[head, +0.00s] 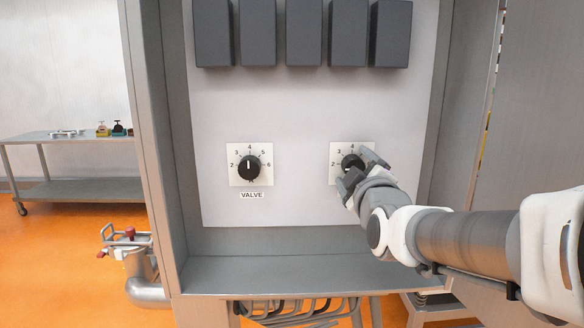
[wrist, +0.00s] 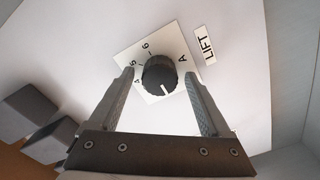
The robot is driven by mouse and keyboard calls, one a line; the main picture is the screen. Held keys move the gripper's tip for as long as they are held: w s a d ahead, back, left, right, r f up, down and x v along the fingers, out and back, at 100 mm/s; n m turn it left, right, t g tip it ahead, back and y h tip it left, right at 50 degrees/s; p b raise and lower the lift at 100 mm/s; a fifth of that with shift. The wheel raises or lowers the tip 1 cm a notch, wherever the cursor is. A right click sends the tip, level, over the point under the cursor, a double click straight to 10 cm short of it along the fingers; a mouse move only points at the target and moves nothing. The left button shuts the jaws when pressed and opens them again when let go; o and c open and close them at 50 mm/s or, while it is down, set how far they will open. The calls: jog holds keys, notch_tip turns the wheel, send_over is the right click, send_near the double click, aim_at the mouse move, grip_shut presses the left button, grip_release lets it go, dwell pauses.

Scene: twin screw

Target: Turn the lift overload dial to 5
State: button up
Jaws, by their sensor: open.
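The lift dial is a round black knob (wrist: 159,73) on a white square plate with numbers, beside a LIFT label (wrist: 205,46) in the wrist view. Its white mark points toward the bottom of the wrist view, away from the 5 and 6; the number at the mark is not readable. In the head view the knob (head: 351,161) is partly covered by my gripper (head: 359,169). In the wrist view my gripper (wrist: 158,80) is open, with one finger on each side of the knob. A gap shows beside each finger; I see no clear contact.
A similar VALVE dial (head: 248,167) sits to the left on the same white panel, its mark up near 4. Several dark grey blocks (head: 304,34) hang above. A metal cabinet frame (head: 158,150) surrounds the panel. A pipe valve (head: 140,262) stands outside, lower left.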

jog(key=shift+c, duration=0.2)
grip_shut()
dwell(0.3)
jog(key=shift+f+m+b, duration=0.1)
jog(key=shift+m+b, duration=0.2)
jog(key=shift+b, duration=0.25)
jog(key=shift+d+m+b, duration=0.2)
jog(key=shift+m+b, duration=7.15)
jog(key=shift+m, duration=5.65)
